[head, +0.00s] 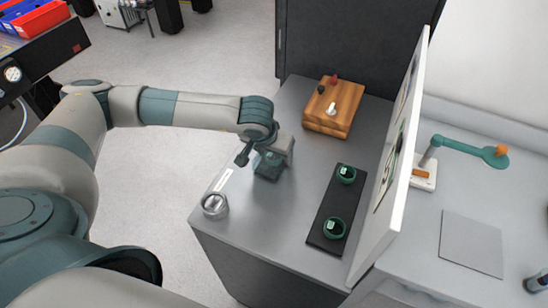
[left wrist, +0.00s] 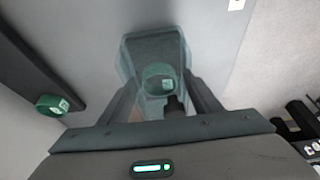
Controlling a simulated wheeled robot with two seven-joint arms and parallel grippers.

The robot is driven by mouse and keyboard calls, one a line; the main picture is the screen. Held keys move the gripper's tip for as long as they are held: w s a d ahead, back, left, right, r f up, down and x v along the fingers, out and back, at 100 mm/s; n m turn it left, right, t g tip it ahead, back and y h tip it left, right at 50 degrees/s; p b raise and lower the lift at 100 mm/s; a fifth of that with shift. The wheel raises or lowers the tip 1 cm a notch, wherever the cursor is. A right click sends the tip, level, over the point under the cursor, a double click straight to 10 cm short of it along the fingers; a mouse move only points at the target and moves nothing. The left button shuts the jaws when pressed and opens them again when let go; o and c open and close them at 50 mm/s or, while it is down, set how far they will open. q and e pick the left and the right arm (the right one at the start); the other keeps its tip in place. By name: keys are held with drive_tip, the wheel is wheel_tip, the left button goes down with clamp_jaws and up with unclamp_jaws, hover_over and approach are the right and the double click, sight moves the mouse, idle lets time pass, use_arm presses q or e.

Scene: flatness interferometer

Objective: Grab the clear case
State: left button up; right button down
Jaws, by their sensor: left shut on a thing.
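The clear case (left wrist: 157,52) is a see-through, teal-tinted box with a green ring-shaped piece with a white label inside it. In the head view the case (head: 267,166) is at the left part of the grey table, under my left gripper (head: 262,156). My left gripper (left wrist: 160,100) is shut on the case, with one finger on each side of it in the left wrist view. I cannot tell whether the case touches the table. My right gripper is not in view.
A black tray (head: 322,236) holds two green rings (head: 346,174) right of the case. A wooden block (head: 330,121) with small knobs stands behind. A clear round dish (head: 214,205) sits near the front left edge. A white upright panel (head: 392,170) bounds the right side.

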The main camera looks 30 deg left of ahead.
use_arm(q)
drive_tip(key=shift+r, duration=0.2)
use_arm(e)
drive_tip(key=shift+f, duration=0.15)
